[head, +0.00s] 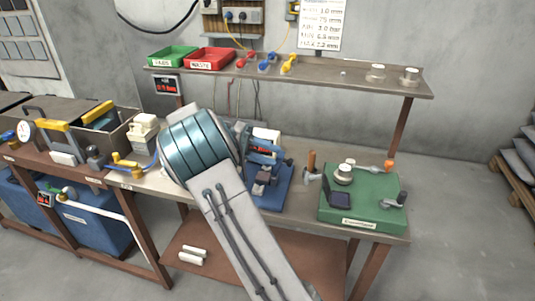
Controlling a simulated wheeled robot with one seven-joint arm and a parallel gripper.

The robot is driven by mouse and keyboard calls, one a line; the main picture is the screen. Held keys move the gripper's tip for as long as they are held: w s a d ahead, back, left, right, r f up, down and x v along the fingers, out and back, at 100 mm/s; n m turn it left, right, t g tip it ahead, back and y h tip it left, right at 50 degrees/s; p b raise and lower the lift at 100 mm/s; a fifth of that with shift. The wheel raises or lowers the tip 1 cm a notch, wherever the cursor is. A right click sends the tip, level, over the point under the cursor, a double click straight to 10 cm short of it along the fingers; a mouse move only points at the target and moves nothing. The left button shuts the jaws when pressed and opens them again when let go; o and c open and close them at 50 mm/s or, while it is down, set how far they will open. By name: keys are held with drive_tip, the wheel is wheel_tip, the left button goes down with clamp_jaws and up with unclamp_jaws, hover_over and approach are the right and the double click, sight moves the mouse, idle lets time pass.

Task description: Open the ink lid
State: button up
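I cannot tell for certain which thing is the ink lid. My arm's large teal joint and grey link cross the middle of the view. My gripper does not show; the arm hides what lies behind it.
A blue-based device (268,190) stands beside my arm. A wooden-handled tool (311,162) and an orange-tipped tool (388,166) are nearby. A shelf (340,77) above holds a green bin (172,55) and a red bin (209,59).

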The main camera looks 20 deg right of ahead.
drive_tip(key=shift+s+f, duration=0.1)
drive_tip(key=shift+f, duration=0.1)
clamp_jaws()
drive_tip(key=s+a+f+n+t+h+b, duration=0.55)
drive_tip(key=a+f+n+t+h, duration=0.2)
drive_tip(key=n+t, duration=0.35)
drive_tip(key=shift+m+t+y, duration=0.3)
drive_tip(key=shift+t+y, duration=0.05)
drive_tip(key=shift+t, duration=0.15)
drive_tip(key=d, duration=0.2)
drive_tip(key=w+d+p, duration=0.1)
drive_tip(key=d, duration=0.2)
drive_tip(key=d+r, duration=0.1)
drive_tip(key=d, duration=0.2)
drive_tip(key=shift+w+d, duration=0.25)
drive_tip(key=d, duration=0.1)
drive_tip(key=s+d+p, duration=0.1)
drive_tip(key=s+d, duration=0.1)
drive_tip(key=shift+d+r, duration=0.3)
drive_tip(key=shift+d, duration=0.1)
drive_tip(key=shift+a, duration=0.1)
